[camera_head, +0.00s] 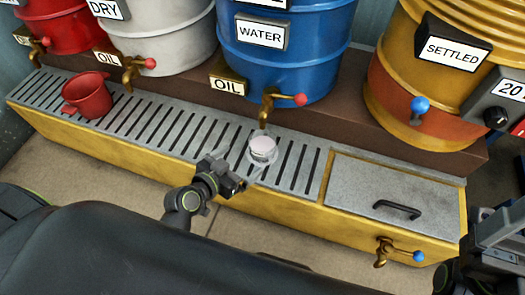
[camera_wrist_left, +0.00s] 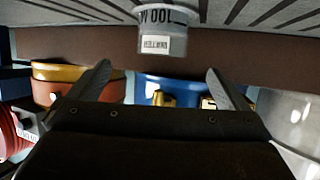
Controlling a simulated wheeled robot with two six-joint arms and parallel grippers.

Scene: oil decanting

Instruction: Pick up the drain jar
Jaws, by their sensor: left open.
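The drain jar (camera_head: 263,149) is a small clear jar with pale contents, upright on the slotted grate below the blue drum's brass tap. In the left wrist view, which looks upside down, the jar (camera_wrist_left: 168,28) shows a "100"-like marking and a white label too blurred to read. My left gripper (camera_head: 238,170) is open on the near side of the jar. Its two fingers (camera_wrist_left: 158,70) are spread wide, with the jar ahead and nothing visible between them. Dark parts of my right arm show at the lower right edge; its jaws cannot be made out.
The slotted grate (camera_head: 160,122) runs along a yellow trough. A red cup (camera_head: 88,98) stands on its left part. The blue drum's tap (camera_head: 268,104) hangs over the jar. A grey lid with a black handle (camera_head: 397,209) is to the right. The grate between cup and jar is clear.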

